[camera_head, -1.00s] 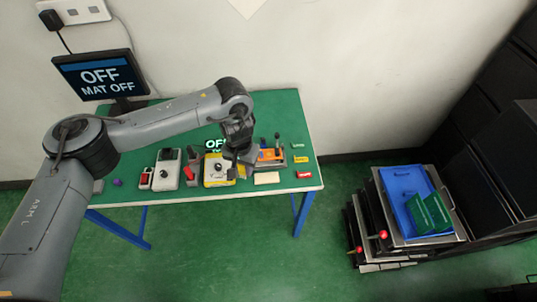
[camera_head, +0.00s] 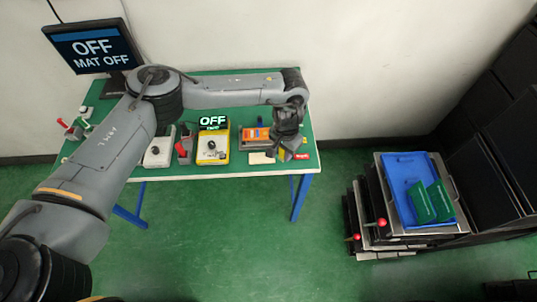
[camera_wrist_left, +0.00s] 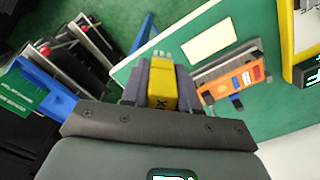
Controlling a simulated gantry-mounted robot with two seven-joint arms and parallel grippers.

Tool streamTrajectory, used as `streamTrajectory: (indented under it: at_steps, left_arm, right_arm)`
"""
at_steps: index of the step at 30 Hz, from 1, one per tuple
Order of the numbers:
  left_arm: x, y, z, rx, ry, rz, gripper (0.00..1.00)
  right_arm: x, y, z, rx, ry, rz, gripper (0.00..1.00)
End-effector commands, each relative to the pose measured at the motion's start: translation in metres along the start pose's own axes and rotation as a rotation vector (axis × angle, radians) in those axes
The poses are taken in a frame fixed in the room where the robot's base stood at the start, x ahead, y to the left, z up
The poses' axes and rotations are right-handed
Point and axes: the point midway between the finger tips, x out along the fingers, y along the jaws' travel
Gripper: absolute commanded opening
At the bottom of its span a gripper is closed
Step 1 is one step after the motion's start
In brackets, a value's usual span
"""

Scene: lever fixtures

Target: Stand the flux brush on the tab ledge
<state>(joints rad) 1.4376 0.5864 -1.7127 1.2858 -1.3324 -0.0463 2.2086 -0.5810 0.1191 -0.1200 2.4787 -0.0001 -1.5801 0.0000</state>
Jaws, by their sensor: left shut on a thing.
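My left gripper (camera_head: 285,152) is over the right end of the green table in the head view. In the left wrist view its two dark fingers (camera_wrist_left: 161,85) are shut on a yellow block-like thing. An X shows on its near face, and pale prongs stick out at its far end. I take it to be the flux brush (camera_wrist_left: 162,93). Whether it still touches the table is unclear. An orange lever fixture (camera_head: 256,135) with a grey base stands left of the gripper; it also shows in the left wrist view (camera_wrist_left: 233,83). I cannot tell which part is the tab ledge. My right gripper is not in view.
A cream block (camera_head: 261,158) lies near the front edge, and a red piece (camera_head: 301,156) lies just right of the gripper. A yellow fixture (camera_head: 212,148) with an OFF display stands further left. A blue tray (camera_head: 400,172) sits on a stack right of the table.

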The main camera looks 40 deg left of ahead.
Motion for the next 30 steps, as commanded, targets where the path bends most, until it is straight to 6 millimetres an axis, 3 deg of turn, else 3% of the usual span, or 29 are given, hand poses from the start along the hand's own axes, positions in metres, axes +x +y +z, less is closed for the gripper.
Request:
streamTrajectory:
  at_steps: [6, 13, 22, 30]
  left_arm:
    - [0.025, -0.046, 0.004, -0.005, 0.0, -0.003, 0.0]
    - [0.048, -0.083, 0.007, -0.002, 0.0, -0.002, 0.0]
    - [0.061, -0.096, 0.008, 0.0, 0.0, -0.001, 0.0]
    - [0.092, -0.096, 0.008, 0.001, 0.0, -0.002, 0.0]
  right_arm:
    - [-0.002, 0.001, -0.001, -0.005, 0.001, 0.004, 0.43]
    - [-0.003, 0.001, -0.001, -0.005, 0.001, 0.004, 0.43]
    - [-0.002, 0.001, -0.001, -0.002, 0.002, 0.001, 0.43]
    - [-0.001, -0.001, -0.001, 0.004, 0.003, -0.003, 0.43]
